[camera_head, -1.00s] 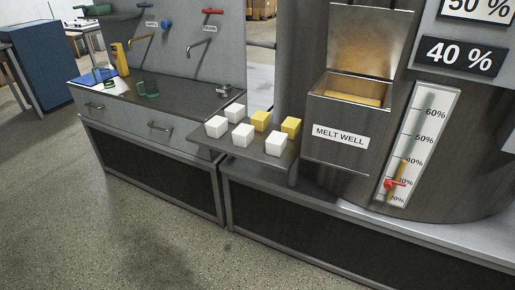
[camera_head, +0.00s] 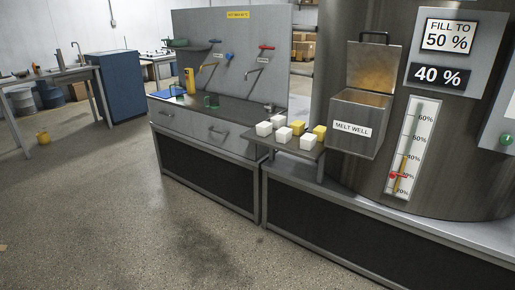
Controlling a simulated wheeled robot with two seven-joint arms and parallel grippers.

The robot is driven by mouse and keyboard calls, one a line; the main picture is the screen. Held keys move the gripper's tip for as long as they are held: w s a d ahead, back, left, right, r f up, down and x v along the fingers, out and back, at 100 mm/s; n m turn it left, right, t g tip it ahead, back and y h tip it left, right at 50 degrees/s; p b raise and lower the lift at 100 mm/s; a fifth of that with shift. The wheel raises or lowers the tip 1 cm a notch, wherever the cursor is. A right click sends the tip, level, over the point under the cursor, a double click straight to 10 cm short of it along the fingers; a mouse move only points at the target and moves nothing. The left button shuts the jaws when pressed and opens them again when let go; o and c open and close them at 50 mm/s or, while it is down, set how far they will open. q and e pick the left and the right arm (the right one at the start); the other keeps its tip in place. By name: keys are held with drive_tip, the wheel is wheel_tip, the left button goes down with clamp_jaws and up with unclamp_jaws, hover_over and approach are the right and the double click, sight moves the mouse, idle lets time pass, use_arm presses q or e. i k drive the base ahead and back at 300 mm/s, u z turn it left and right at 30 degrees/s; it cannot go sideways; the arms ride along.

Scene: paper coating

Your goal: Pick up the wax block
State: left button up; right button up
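Several white blocks and two yellow blocks sit on a small grey shelf (camera_head: 290,146) in front of the machine. One white block (camera_head: 308,142) is at the front right, and another white block (camera_head: 264,128) is at the left. One yellow block (camera_head: 298,127) is in the middle and the other yellow block (camera_head: 320,132) is at the right edge. No label shows which blocks are wax. The open melt well (camera_head: 358,118) is right of the shelf, with yellowish material inside. Neither gripper is in view.
The machine's signs read "FILL TO 50 %" (camera_head: 447,37) and "40 %" (camera_head: 440,76). A gauge (camera_head: 412,150) has a red pointer. The floor (camera_head: 130,220) in front is clear.

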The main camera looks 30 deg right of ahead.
sight(308, 141)
drive_tip(key=u, duration=0.25)
drive_tip(key=i, duration=3.1)
drive_tip(key=z, duration=1)
